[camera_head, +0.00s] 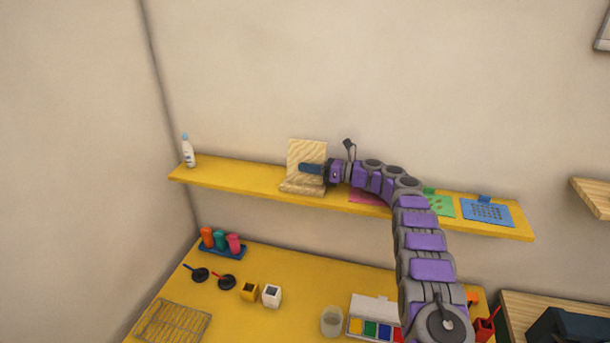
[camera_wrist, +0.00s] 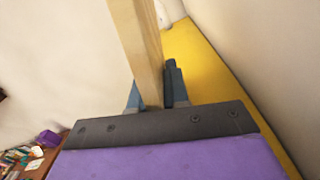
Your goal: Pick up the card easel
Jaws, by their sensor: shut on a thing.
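The card easel (camera_head: 306,155) is a light wooden piece with an upright back panel and a ledge at its foot. It is at the yellow shelf, left of the shelf's middle, and looks upright. My gripper (camera_head: 304,169) reaches it from the right, with its blue fingers at the panel. In the wrist view the easel (camera_wrist: 139,45) shows edge-on as a wooden board between the two blue fingers of my gripper (camera_wrist: 152,90), which are shut on it. I cannot tell whether its base touches the shelf.
The yellow shelf (camera_head: 240,178) holds a white bottle (camera_head: 188,152) at the left, and a pink sheet (camera_head: 368,197), a green stencil (camera_head: 441,205) and a blue stencil (camera_head: 487,212) at the right. The yellow table (camera_head: 300,271) below carries stamps, a cup, a paint box and a wire rack.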

